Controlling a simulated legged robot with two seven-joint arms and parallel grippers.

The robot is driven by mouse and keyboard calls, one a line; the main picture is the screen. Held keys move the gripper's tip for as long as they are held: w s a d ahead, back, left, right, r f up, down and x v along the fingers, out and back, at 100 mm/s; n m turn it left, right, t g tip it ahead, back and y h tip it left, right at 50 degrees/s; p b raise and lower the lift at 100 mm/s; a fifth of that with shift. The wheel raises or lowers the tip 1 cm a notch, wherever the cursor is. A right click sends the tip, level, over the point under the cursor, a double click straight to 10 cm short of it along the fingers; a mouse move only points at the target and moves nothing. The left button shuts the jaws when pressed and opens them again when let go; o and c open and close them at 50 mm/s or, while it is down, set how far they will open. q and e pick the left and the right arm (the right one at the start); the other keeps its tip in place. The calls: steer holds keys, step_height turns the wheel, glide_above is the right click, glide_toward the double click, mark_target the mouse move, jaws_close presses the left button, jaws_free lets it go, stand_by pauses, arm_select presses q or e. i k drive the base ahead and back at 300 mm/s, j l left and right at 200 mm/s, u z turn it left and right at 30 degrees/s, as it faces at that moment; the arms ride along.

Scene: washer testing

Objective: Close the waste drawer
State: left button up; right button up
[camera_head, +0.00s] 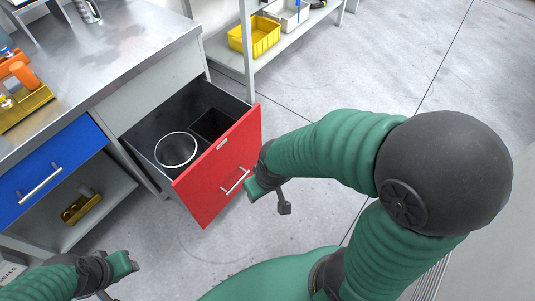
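The waste drawer (217,168) has a red front with a bar handle and is pulled out from the grey workbench. Inside it stand a round metal-rimmed bin (176,149) and a dark square bin (208,125). My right gripper (267,197) is close to the red front, just right of its handle (236,181); I cannot tell whether it touches. One dark finger hangs down, and the rest of the gripper is hard to make out. My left gripper (118,280) is at the lower left, away from the drawer, and its finger opening is unclear.
A blue drawer (49,170) with a bar handle is shut left of the waste drawer, above an open shelf holding a yellow part (81,206). A rack at the back holds a yellow bin (254,36). Grey floor is free in front of the drawer.

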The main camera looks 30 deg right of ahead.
mark_target(207, 186)
steer(key=i+l+z, duration=0.2)
steer(key=l+z, duration=0.15)
steer(key=i+l+z, duration=0.15)
steer(key=i+l, duration=0.35)
steer(key=l, duration=0.15)
